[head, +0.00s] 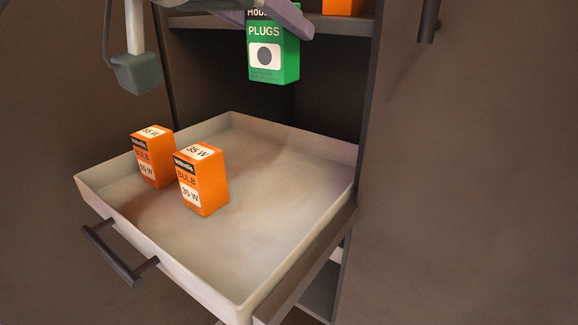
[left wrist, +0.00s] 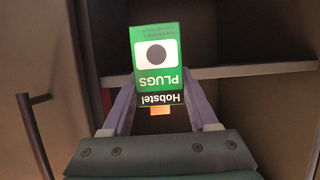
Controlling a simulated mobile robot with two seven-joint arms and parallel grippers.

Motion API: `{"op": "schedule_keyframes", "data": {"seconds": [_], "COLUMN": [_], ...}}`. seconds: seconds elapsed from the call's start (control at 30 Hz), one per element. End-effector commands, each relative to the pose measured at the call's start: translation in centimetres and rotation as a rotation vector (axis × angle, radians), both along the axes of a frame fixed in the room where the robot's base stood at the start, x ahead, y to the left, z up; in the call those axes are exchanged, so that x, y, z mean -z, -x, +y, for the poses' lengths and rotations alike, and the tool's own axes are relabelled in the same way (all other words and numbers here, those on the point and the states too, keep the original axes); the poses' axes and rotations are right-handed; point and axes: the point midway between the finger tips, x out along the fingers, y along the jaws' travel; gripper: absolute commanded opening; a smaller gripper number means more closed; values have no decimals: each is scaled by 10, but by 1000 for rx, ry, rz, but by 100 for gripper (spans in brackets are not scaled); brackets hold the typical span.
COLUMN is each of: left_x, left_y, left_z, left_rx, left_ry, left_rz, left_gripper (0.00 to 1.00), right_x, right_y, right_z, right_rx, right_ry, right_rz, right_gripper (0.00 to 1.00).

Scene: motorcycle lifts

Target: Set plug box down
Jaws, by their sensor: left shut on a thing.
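The green plug box (head: 272,58), marked PLUGS, hangs in the air at the top of the head view, above the back of the open drawer. My left gripper (head: 285,14) is shut on its upper part. In the left wrist view the plug box (left wrist: 156,62) appears upside down between the two purple fingers of my left gripper (left wrist: 160,98). The pulled-out drawer (head: 265,210) holds two orange bulb boxes, a rear one (head: 152,158) and a front one (head: 203,182), both upright on its left side. My right gripper is not in view.
The drawer's middle and right side are bare. A shelf (head: 330,24) crosses the cabinet above, with part of an orange box (head: 342,7) on it. The drawer's dark handle (head: 118,255) sticks out at the front left.

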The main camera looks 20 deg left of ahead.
Motion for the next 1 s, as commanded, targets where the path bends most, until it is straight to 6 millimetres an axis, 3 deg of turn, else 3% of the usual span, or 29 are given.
{"op": "schedule_keyframes", "data": {"seconds": [0.03,0.2,0.4,0.67,1.0], "left_x": [24,51,68,77,126], "left_y": [-8,-29,-46,-53,-53], "left_z": [-3,-6,-6,-3,-3], "left_rx": [-30,-145,-270,-347,-349], "left_ry": [-1,-1,0,2,1], "left_rz": [-8,-9,-7,-1,0], "left_gripper": [0,0,0,0,0], "right_x": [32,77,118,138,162], "right_y": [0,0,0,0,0], "right_z": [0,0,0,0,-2], "right_rx": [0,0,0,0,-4], "right_ry": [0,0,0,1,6], "right_rz": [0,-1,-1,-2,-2], "right_gripper": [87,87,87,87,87]}}
